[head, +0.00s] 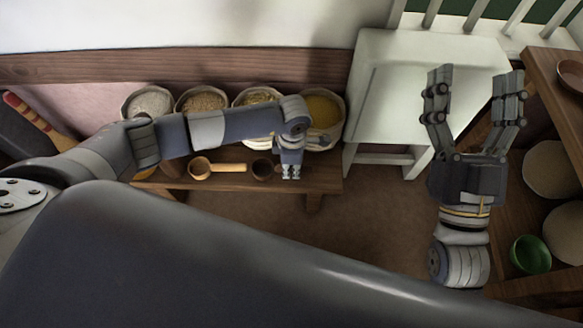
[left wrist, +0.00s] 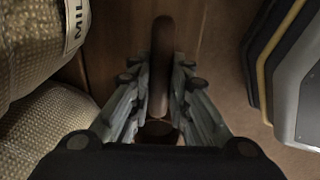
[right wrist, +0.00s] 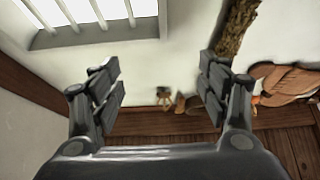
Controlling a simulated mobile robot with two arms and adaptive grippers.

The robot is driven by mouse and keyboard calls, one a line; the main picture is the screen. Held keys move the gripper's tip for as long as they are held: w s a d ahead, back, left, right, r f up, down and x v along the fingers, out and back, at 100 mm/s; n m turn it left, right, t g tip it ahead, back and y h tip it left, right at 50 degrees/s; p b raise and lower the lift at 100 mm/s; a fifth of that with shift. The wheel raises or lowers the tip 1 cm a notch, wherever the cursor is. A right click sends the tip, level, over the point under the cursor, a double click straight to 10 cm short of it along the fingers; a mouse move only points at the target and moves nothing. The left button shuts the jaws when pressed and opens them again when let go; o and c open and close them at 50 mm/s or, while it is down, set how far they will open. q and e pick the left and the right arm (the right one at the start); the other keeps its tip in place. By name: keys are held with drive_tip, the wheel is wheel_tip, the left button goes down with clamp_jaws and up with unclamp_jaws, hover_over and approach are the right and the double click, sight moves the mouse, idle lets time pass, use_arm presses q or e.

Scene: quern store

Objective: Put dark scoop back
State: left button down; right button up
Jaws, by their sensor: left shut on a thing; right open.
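The dark scoop's round bowl (head: 263,169) shows in the head view over the low wooden bench (head: 326,176), just left of my left gripper (head: 291,174). In the left wrist view the brown handle (left wrist: 161,50) runs between the fingers of my left gripper (left wrist: 160,85), with the bowl (left wrist: 158,129) nearer the palm, partly hidden. My left gripper is shut on this scoop. I cannot tell whether the scoop touches the bench. My right gripper (head: 475,85) is open and empty, high at the right; it also shows in the right wrist view (right wrist: 160,82).
A light wooden scoop (head: 201,168) lies on the bench to the left. Several sacks stand behind, including one with yellow contents (head: 322,112). A white table (head: 432,65) is right of the bench. A wooden shelf with a green bowl (head: 530,254) is far right.

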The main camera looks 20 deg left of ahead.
sight(292, 167)
use_arm(q)
drive_tip(key=shift+f, duration=0.2)
use_arm(e)
drive_tip(key=shift+s+r+t, duration=0.3)
drive_tip(key=shift+r+t, duration=0.1)
drive_tip(key=shift+r, duration=0.1)
use_arm(q)
drive_tip(key=shift+f, duration=0.1)
drive_tip(key=c, duration=1.5)
unclamp_jaws()
use_arm(e)
drive_tip(key=shift+s+r, duration=0.25)
drive_tip(key=shift+w, duration=0.1)
use_arm(q)
wheel_tip(292, 167, up, 5)
drive_tip(key=shift+f+p, duration=0.1)
drive_tip(key=shift+p, duration=0.8)
drive_tip(key=shift+d+r+p, duration=0.1)
drive_tip(key=shift+r+p, duration=1)
drive_tip(key=shift+r, duration=2.6)
use_arm(e)
wheel_tip(292, 167, down, 18)
drive_tip(key=w+d+g+h, duration=0.2)
drive_tip(key=g+h, duration=0.1)
drive_tip(key=g, duration=0.7)
drive_tip(key=shift+g, duration=0.3)
